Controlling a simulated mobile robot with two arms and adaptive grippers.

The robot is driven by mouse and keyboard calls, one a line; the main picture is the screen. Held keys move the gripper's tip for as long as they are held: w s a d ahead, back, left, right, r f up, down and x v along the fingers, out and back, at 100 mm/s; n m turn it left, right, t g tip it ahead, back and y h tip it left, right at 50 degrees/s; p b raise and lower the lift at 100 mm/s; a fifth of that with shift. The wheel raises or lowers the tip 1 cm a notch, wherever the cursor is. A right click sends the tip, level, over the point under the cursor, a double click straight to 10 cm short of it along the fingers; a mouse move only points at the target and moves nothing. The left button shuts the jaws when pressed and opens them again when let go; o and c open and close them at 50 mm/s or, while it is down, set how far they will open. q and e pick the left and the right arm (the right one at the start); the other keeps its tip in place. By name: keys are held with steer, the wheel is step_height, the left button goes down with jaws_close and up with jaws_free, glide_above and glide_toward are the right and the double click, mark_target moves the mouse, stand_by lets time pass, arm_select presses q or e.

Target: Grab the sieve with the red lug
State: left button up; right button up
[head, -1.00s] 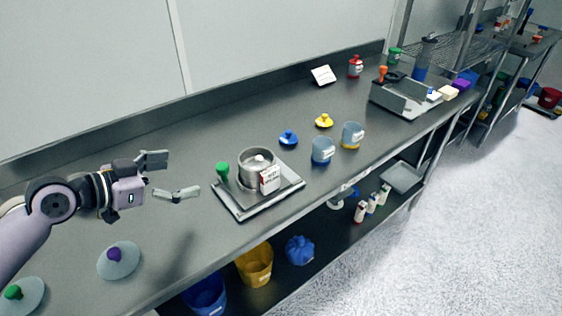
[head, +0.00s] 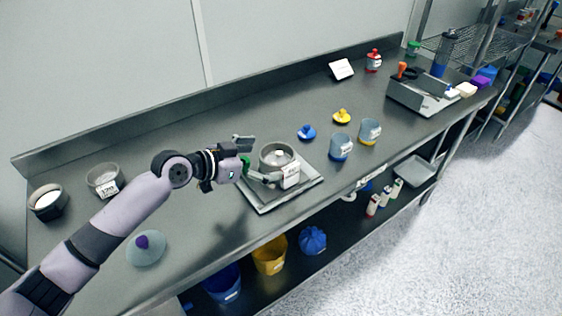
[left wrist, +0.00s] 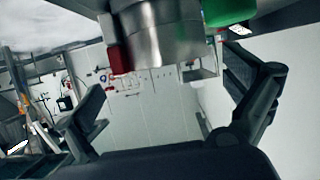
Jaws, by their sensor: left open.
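A round metal sieve (head: 278,156) stands on a square metal tray (head: 308,187) on the bench, with a white label (head: 290,175) at its front. My left gripper (head: 257,160) is open at the sieve's left side, one finger behind and one in front. In the left wrist view, the metal sieve (left wrist: 158,35) hangs at the top edge, with a red lug (left wrist: 118,58) on its left side. A green knob (left wrist: 228,10) is at its right; the gripper hides most of it in the head view. I cannot tell whether the fingers touch the sieve. My right gripper is not in view.
Two more sieves, one grey (head: 104,179) and one dark (head: 48,203), stand at the left. A purple-knobbed lid (head: 146,249) lies in front. Blue (head: 306,132) and yellow (head: 342,116) knobbed lids and two beakers (head: 341,147) stand right of the tray.

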mark_target(292, 154)
arm_select(q)
steer(key=shift+w+d, duration=0.2)
steer(key=shift+d, duration=0.05)
steer(key=p+x, duration=0.2)
steer(key=x, duration=0.2)
steer(key=shift+w, duration=0.15)
steer(key=shift+w+d+f, duration=0.1)
steer(key=shift+d+f, duration=0.05)
steer(key=shift+d, duration=0.05)
steer(key=shift+a, duration=0.1)
steer(key=shift+c, duration=0.5)
steer(key=c, duration=0.8)
steer(key=shift+c, duration=0.3)
